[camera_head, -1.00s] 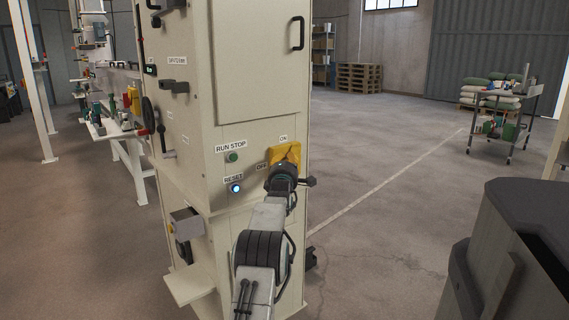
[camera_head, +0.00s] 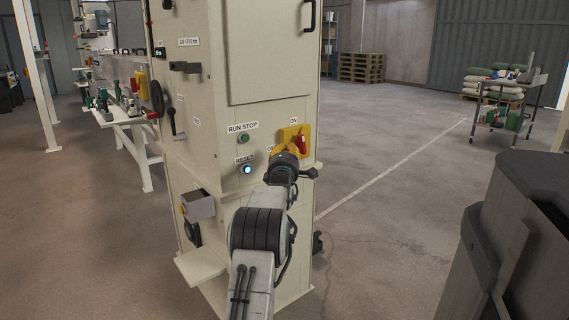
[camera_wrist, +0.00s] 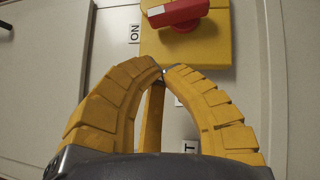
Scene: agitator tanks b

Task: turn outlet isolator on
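The outlet isolator is a yellow plate (camera_head: 286,134) with a red handle (camera_head: 301,143) on the cabinet's front. An ON label (camera_head: 293,121) sits above it and a partly hidden OFF label (camera_head: 271,149) to its left.
A green RUN STOP button (camera_head: 243,139) and a lit RESET button (camera_head: 247,170) sit left of the isolator. A grey box (camera_head: 198,206) and a ledge (camera_head: 201,267) stick out lower on the cabinet. A dark bin-like object (camera_head: 520,230) stands at right. Floor between is open.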

